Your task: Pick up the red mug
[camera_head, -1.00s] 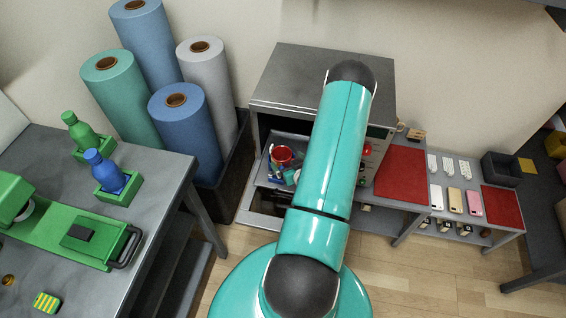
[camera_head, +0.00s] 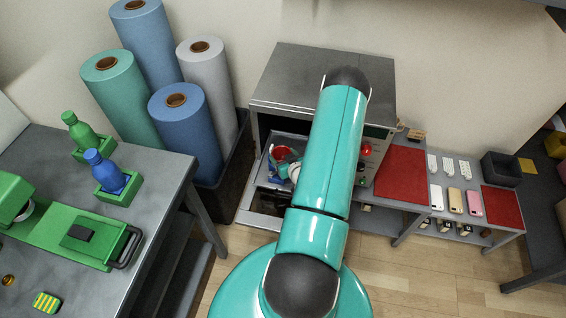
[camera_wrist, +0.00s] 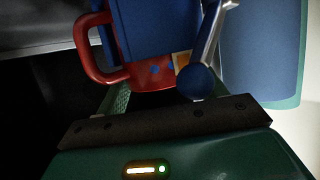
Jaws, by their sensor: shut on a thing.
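The red mug (camera_head: 281,153) sits in the pulled-out tray (camera_head: 262,176) of the grey machine, partly covered by my arm. In the wrist view its red handle (camera_wrist: 89,52) points left, and its red wall (camera_wrist: 140,77) with blue patches lies between my fingers. My gripper (camera_wrist: 165,92) is shut on the mug. In the head view my gripper is mostly hidden behind my teal arm. I cannot tell whether the mug is clear of the tray.
A metal rod with a blue ball end (camera_wrist: 195,82) is close to my right finger. The grey machine (camera_head: 318,75) rises behind the tray. A table with a green device (camera_head: 85,240) is at left, blue rolls (camera_head: 180,130) behind it. A low table with red mats (camera_head: 400,172) is at right.

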